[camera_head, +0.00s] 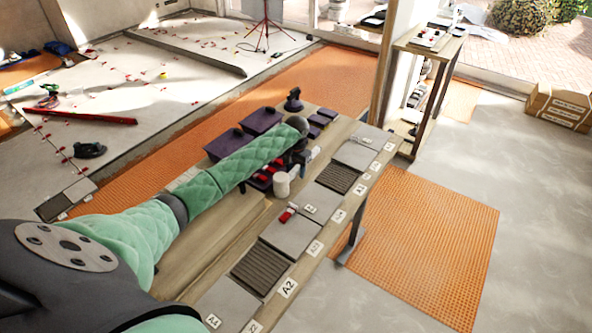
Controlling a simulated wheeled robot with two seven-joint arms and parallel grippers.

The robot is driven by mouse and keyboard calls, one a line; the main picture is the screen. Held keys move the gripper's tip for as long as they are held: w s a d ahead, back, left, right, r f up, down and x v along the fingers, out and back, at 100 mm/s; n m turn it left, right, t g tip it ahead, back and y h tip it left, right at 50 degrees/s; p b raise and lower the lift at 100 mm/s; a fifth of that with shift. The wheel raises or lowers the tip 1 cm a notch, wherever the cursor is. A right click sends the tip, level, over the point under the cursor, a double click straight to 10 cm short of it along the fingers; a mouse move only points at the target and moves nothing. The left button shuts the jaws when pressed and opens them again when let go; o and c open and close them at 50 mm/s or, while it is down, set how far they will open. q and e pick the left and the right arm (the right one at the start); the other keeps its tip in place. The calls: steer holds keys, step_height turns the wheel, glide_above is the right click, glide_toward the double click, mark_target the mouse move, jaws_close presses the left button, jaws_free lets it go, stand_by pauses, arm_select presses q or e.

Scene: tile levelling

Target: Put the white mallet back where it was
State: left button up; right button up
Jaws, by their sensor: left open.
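A white cylinder that looks like the white mallet's head (281,185) stands on the wooden bench (345,125) beside a tray with red pieces. I cannot make out its handle, which may be hidden by my arm. My left arm reaches over the bench from the lower left. My left gripper (311,155) is open, just beyond and to the right of the white cylinder. It looks apart from the cylinder, and its fingertips are small and partly hidden. My right gripper is not in view.
Labelled grey tiles (288,236) and dark ribbed tiles (262,268) line the bench's right side. A red-and-white piece (288,214) lies among them. Purple boxes (262,121) and a dark suction cup (293,100) stand toward the far end. An orange mat (425,245) covers the floor at right.

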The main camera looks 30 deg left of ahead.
mark_target(296, 169)
arm_select(q)
steer(key=shift+r, duration=0.3)
step_height(296, 169, up, 12)
steer(key=b, duration=0.3)
steer(key=shift+f, duration=0.25)
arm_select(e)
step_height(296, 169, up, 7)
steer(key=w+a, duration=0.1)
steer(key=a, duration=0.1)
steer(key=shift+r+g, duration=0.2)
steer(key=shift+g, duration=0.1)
